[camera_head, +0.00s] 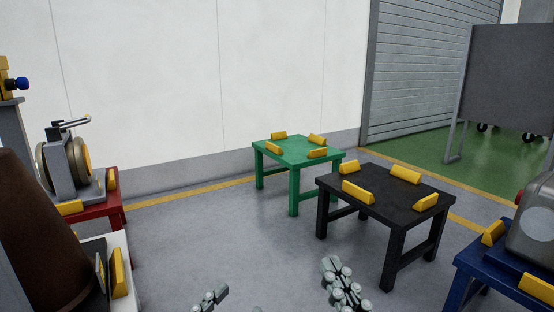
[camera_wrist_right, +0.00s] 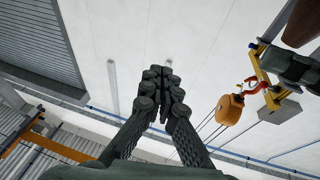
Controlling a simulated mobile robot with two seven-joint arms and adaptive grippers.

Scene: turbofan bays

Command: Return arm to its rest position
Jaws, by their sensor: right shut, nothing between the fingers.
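My right gripper (camera_head: 338,270) shows at the bottom of the head view, right of centre, above the open floor. In the right wrist view the same gripper (camera_wrist_right: 164,76) points up the picture with its fingers together and nothing between them. Part of my left gripper (camera_head: 209,297) shows at the bottom edge of the head view, left of the right one. Most of it is cut off, so its opening cannot be judged. Neither gripper is seen touching anything.
A black table (camera_head: 385,194) and a green table (camera_head: 297,150), both with yellow blocks, stand ahead. A blue table (camera_head: 490,262) carries a grey machine at right. A red stand (camera_head: 110,208) and a brown cone (camera_head: 40,235) are at left. An orange hoist part (camera_wrist_right: 229,109) hangs in the wrist view.

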